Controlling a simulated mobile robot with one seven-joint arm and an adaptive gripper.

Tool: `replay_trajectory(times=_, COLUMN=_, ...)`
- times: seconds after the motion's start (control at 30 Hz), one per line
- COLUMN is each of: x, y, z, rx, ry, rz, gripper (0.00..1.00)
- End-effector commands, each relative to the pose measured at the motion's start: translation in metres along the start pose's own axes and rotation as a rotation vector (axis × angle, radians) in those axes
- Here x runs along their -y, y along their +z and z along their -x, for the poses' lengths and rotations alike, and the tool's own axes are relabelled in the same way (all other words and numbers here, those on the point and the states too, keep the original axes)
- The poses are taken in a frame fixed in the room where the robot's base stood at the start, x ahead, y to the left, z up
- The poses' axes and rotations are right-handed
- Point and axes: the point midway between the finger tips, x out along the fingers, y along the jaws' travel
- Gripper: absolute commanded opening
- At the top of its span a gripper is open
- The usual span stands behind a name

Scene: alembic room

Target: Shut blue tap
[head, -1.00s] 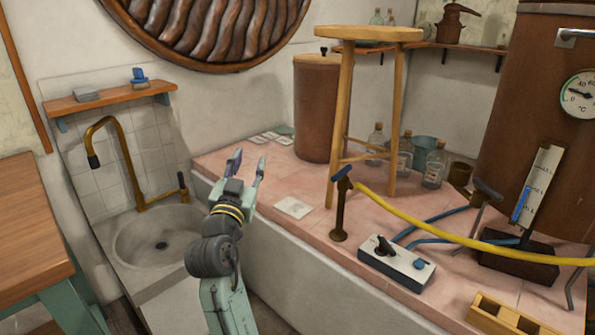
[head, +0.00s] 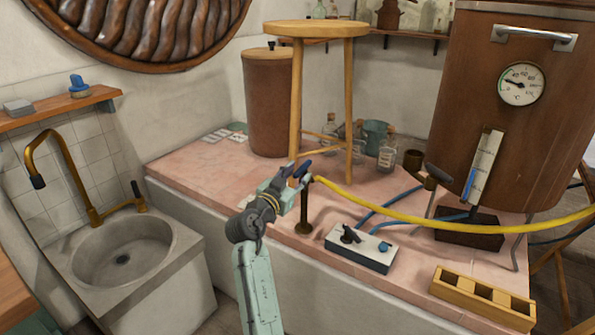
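The blue tap is a brass post (head: 304,212) standing on the pink tiled ledge, with a yellow hose (head: 375,214) running right from its top. Its blue handle is mostly covered by my gripper, and I cannot clearly separate the handle from my dark fingertips. My gripper (head: 296,172) is at the tap's top in the head view, with its fingers pointing up and right. Whether the fingers touch the handle, and how far apart they are, cannot be told.
A wooden stool (head: 316,30) stands just behind the tap. A switch box (head: 362,247) and a wooden rack (head: 483,299) lie to the right, before a brown boiler (head: 509,110). A sink (head: 123,252) is at left. The tiles (head: 190,170) left of the tap are mostly bare.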

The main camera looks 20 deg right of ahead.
Motion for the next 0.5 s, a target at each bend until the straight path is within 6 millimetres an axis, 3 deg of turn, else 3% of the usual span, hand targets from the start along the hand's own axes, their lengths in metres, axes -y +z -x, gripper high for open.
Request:
replay_trajectory(times=0.4, x=0.0001, y=0.0006, z=-0.0105, rx=0.001, ry=-0.001, rz=0.0, gripper=0.35)
replay_trajectory(times=0.5, x=0.0002, y=0.0006, z=-0.0103, rx=0.001, ry=-0.001, rz=0.0, gripper=0.29)
